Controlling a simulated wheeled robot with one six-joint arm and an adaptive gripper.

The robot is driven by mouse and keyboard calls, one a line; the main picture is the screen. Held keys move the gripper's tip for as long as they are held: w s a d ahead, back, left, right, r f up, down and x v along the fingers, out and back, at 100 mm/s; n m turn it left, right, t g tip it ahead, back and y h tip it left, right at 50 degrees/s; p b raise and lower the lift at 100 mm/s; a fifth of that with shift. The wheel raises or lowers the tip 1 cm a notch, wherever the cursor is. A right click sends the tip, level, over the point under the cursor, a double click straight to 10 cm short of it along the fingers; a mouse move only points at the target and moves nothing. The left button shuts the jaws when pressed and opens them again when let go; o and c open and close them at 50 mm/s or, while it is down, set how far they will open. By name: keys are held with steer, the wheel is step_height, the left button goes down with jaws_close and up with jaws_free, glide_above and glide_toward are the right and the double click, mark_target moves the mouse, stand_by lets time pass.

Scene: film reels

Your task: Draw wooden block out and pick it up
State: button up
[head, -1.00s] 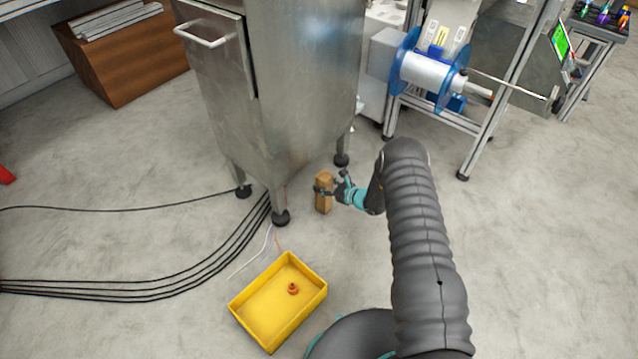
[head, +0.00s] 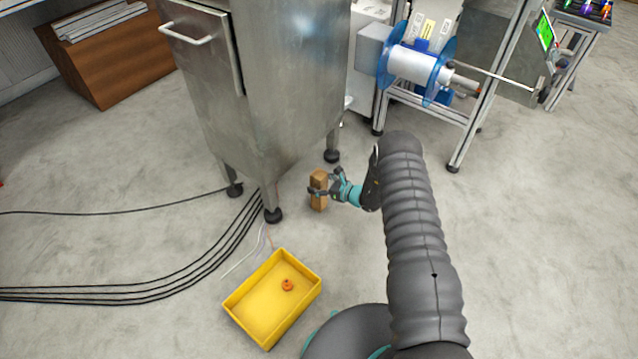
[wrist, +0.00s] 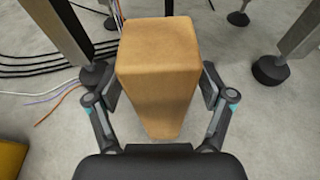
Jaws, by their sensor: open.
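The wooden block (head: 319,190) stands upright on the concrete floor beside the front feet of the metal cabinet, out from under it. In the wrist view the block (wrist: 158,60) fills the middle, its top near the camera. My gripper (head: 318,191) reaches it from the right in the head view. In the wrist view the fingers of my gripper (wrist: 160,88) are on either side of the block, open around it. The pads are close to its sides; I cannot tell whether either touches.
The steel cabinet (head: 285,85) stands on legs just behind and left of the block. A yellow tray (head: 250,304) with a small orange piece (head: 287,285) lies in front. Black cables (head: 170,294) cross the floor at left. A frame with a blue reel (head: 418,65) stands back right.

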steer(key=v, duration=1.2)
steer(key=shift+f, duration=0.1)
